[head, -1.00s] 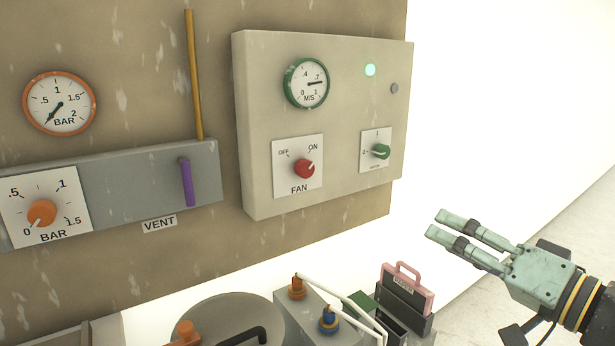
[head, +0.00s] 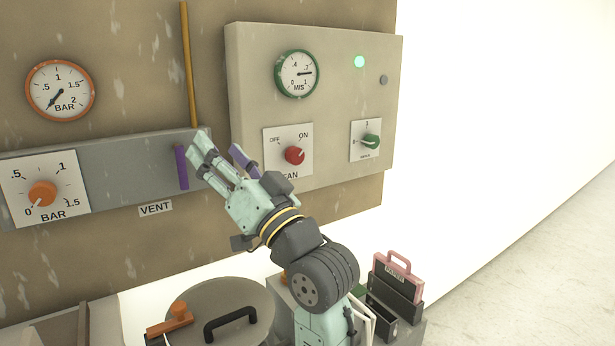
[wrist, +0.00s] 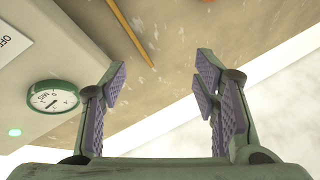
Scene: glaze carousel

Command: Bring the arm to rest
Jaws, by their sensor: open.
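My gripper (head: 222,160) is in the middle of the head view, raised in front of the wall board between the purple vent lever and the fan plate. Its fingers point up and to the left. In the wrist view my gripper (wrist: 160,85) has its purple-padded fingers spread apart with nothing between them. It covers part of the FAN label. Whether the fingertips touch the grey vent panel (head: 95,160) cannot be told from the head view.
The control box (head: 330,110) carries a green-rimmed gauge (head: 297,74), a red fan knob (head: 295,155) at ON and a green knob (head: 370,141). The purple lever (head: 182,168) is close left of my fingers. The right is free.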

